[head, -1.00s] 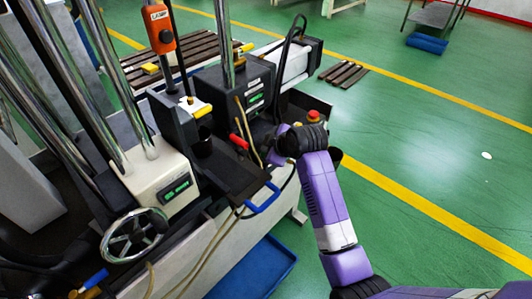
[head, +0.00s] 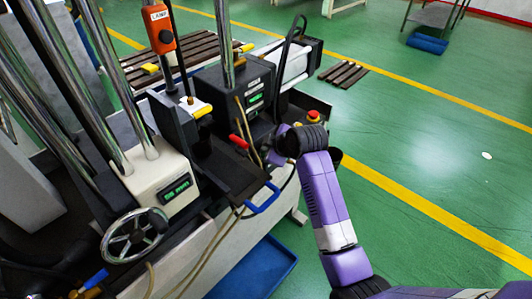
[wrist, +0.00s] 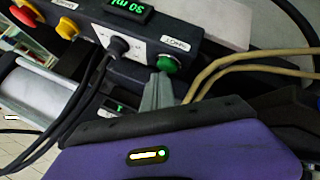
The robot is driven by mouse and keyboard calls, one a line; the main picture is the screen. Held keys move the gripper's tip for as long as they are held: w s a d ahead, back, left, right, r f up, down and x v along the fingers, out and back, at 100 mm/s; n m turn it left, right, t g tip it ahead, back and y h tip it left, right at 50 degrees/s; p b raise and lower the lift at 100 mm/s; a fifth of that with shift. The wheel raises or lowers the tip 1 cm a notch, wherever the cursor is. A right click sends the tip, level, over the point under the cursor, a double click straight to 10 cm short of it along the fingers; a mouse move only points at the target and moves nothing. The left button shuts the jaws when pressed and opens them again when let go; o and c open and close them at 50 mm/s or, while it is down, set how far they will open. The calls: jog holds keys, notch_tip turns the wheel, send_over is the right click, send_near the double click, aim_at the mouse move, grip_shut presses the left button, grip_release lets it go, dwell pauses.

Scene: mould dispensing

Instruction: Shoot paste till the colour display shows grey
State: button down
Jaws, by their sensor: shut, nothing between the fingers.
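My gripper (wrist: 160,92) shows in the wrist view as grey fingers closed together, empty. Its tip is at or just below a green button (wrist: 168,64) on a dark control panel (wrist: 215,62); I cannot tell whether it presses it. A display on the panel (wrist: 128,12) reads about 50 ml in green. In the head view my gripper's fingers are hidden behind my dark wrist. The dark machine head (head: 232,88) has small green-lit displays (head: 256,99). A white housing (head: 150,180) carries another green-lit display (head: 176,189), its text unreadable. No display looks clearly grey.
A red button (wrist: 22,15) and a yellow button (wrist: 67,28) sit along the panel, with black cables beside them. A handwheel (head: 135,235) is at lower left. Green floor at right is open.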

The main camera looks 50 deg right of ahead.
jog(key=shift+f, duration=0.15)
dwell(0.3)
jog(key=shift+f, duration=0.3)
jog(key=shift+s, duration=0.1)
jog(key=shift+r+p, duration=0.35)
jog(key=shift+p, duration=0.15)
notch_tip(320, 180, up, 6)
jog(key=p, duration=0.6)
jog(key=shift+r, duration=0.1)
dwell(0.9)
